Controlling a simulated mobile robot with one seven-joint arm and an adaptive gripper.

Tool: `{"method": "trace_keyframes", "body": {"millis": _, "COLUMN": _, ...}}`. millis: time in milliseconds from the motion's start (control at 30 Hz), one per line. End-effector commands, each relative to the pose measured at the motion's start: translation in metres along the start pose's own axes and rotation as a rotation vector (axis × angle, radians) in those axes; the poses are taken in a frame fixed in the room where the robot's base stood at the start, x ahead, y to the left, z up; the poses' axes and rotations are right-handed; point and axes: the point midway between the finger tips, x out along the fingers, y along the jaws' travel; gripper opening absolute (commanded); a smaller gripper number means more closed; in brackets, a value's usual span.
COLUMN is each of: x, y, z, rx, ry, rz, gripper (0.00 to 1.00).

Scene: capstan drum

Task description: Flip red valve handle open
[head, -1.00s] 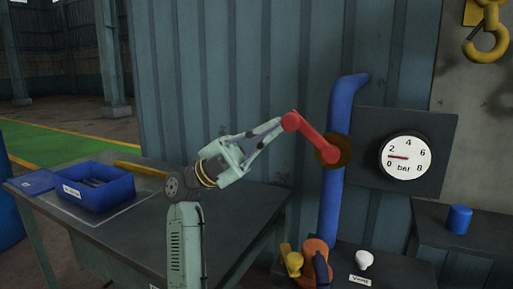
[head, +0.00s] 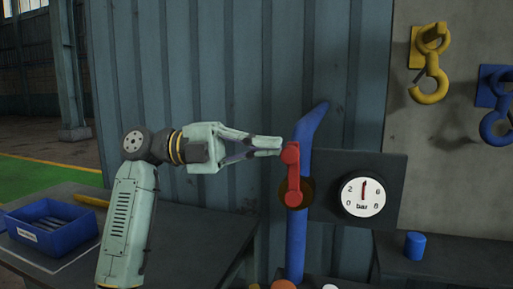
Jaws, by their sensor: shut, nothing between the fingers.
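The red valve handle (head: 292,177) stands upright, in line with the blue pipe (head: 297,243) behind it. Its lower end sits on a brown round hub (head: 307,192), and its knob is at the top. My gripper (head: 281,146) is shut and empty, with its fingertips at the left of the knob. I cannot tell whether they touch it. The pressure gauge (head: 363,197) on a dark panel to the right has its needle pointing straight up.
A blue bin (head: 52,228) sits on the dark table at left. A blue cylinder (head: 415,245) stands on a ledge at right. A yellow hook (head: 431,75) and a blue hook (head: 493,118) hang on the wall.

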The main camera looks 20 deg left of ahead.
Motion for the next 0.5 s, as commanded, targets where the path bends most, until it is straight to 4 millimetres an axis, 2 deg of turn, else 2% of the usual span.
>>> {"method": "trace_keyframes", "body": {"millis": 500, "x": 0.0071, "y": -0.0026, "z": -0.0010, "rx": 0.000, "ry": 0.000, "rz": -0.001, "gripper": 0.00}}
